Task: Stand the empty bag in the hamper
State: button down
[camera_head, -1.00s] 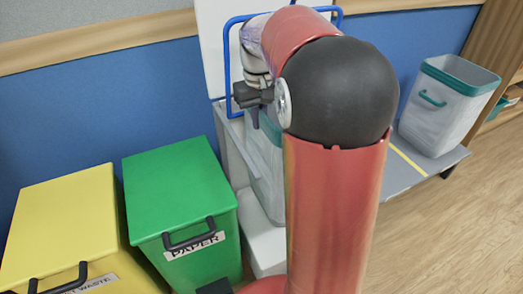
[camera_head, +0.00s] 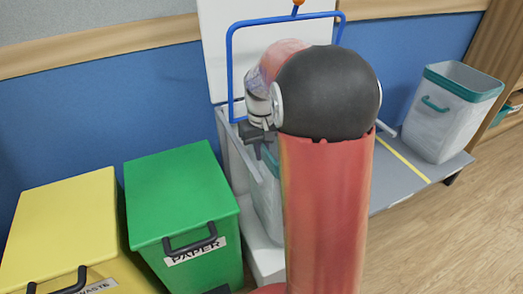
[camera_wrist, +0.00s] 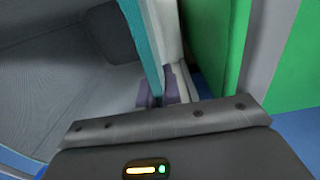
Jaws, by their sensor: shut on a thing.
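My gripper (camera_head: 262,150) shows at the left of my arm in the head view. In the wrist view its fingers (camera_wrist: 160,97) are shut on the teal rim of a pale, teal-rimmed bag (camera_head: 268,205). The bag's grey inside (camera_wrist: 75,85) looks empty in the wrist view. The bag hangs upright below my gripper, within the pale hamper (camera_head: 227,140) with a raised white lid (camera_head: 213,60) and a blue tube frame (camera_head: 230,75). My arm hides much of the bag and hamper, so I cannot tell whether the bag touches the hamper's bottom.
A green paper bin (camera_head: 180,190) stands close to the hamper's left, with a yellow waste bin (camera_head: 60,230) beyond it. At right, another teal-rimmed container (camera_head: 450,115) stands on a grey bench (camera_head: 400,190) with a yellow stripe. The wooden floor at right is clear.

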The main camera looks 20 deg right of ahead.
jog(key=shift+f+b, duration=0.3)
jog(key=shift+f, duration=0.3)
jog(key=c, duration=1.6)
grip_release()
notch_tip(320, 180, up, 13)
jog(key=shift+r+p, duration=0.1)
jog(key=shift+p, duration=0.75)
jog(key=s+a+t, duration=0.2)
jog(key=s+a, duration=0.1)
jog(key=s, duration=0.4)
jog(key=s+a+f+t, duration=0.1)
jog(key=s+a, duration=0.2)
jog(key=s, duration=0.4)
jog(key=s+a+f+t, duration=0.1)
jog(key=s+a+t, duration=0.1)
jog(key=s+a, duration=0.2)
jog(key=shift+s+t, duration=0.3)
jog(key=shift+s, duration=1.4)
